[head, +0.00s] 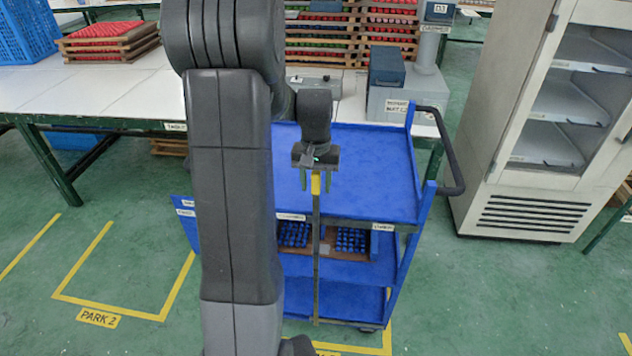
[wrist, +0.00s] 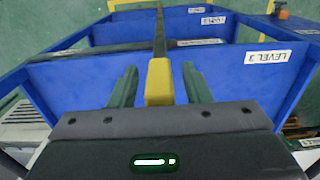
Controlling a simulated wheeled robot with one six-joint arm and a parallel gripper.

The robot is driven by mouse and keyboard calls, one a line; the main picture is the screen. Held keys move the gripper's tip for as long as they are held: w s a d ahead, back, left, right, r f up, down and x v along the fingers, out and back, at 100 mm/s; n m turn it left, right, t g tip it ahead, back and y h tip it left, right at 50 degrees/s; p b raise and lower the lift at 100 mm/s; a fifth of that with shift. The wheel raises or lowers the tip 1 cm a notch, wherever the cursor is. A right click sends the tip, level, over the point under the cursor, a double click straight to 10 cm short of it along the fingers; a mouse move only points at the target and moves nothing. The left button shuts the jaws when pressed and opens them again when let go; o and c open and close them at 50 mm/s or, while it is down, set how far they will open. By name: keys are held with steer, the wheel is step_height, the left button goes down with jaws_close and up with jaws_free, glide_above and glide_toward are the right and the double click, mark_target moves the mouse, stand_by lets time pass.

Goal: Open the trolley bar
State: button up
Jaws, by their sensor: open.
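The trolley bar is a thin dark upright bar (head: 317,255) across the front of the blue trolley (head: 375,180). Its top end is a yellow grip (head: 316,184). My gripper (head: 317,180) is above the trolley's front edge, pointing down, with its green fingers open. In the wrist view, the yellow grip (wrist: 159,82) lies between the two fingers of my gripper (wrist: 158,80), with a gap on each side. The bar (wrist: 159,35) runs away from the grip, past the shelf edges. The upper part of the grip is partly hidden by my gripper.
Trays of blue pieces (head: 352,241) sit on the trolley's middle shelf, behind the bar. A white table (head: 120,80) stands behind and left. A cabinet (head: 530,130) stands right. Green floor (head: 130,260) is clear at left, with yellow PARK 2 markings.

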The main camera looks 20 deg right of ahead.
steer(key=shift+f, duration=0.15)
jaws_close()
steer(key=s+d+p, duration=0.1)
steer(key=s+d, duration=0.5)
steer(key=d, duration=0.4)
steer(key=s+d+p, duration=0.1)
steer(key=s+d, duration=0.6)
steer(key=d, duration=0.4)
steer(key=shift+d, duration=0.3)
steer(key=shift+s, duration=0.1)
